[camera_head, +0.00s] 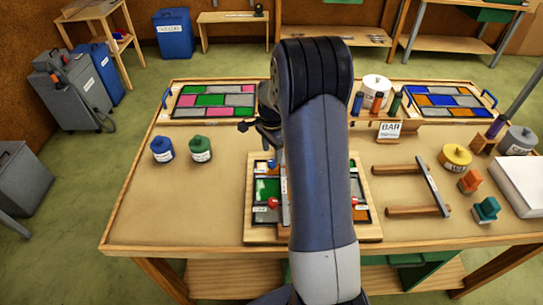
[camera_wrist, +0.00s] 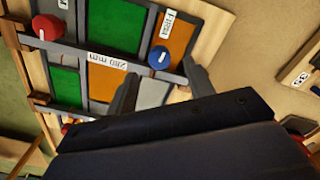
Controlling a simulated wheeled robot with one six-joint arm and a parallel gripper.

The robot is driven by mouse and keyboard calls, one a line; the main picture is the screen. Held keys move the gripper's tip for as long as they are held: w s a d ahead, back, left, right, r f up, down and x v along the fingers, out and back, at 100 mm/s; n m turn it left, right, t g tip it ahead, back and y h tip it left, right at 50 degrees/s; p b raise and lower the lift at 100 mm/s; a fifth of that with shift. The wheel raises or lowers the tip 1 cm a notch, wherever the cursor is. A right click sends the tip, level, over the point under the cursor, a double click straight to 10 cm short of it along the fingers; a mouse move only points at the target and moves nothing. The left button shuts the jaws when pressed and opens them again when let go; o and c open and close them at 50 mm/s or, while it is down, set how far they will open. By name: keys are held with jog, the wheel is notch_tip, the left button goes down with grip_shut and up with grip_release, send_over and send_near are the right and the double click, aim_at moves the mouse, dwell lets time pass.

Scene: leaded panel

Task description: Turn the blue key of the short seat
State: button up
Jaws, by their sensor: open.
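The blue key (camera_wrist: 159,57) is a round blue knob with a pale mark on top, on the leaded panel's bar in the wrist view. A label (camera_wrist: 167,22) stands beside it on an orange pane; its lettering is hard to read. My gripper (camera_wrist: 162,72) is open and empty, its two dark fingers on either side of the near edge of the blue key. I cannot tell whether they touch it. In the head view, the blue key (camera_head: 271,165) shows small beside my arm, which covers much of the panel frame (camera_head: 249,208).
A red key (camera_wrist: 47,27) sits at the upper left of the wrist view, near a "280 mm" label (camera_wrist: 107,61). The table's front left is clear.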

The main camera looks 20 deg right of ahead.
aim_at(272, 162)
jog(key=shift+f+p, duration=0.3)
jog(key=shift+f, duration=1.7)
jog(key=shift+c, duration=0.2)
jog(key=c, duration=0.9)
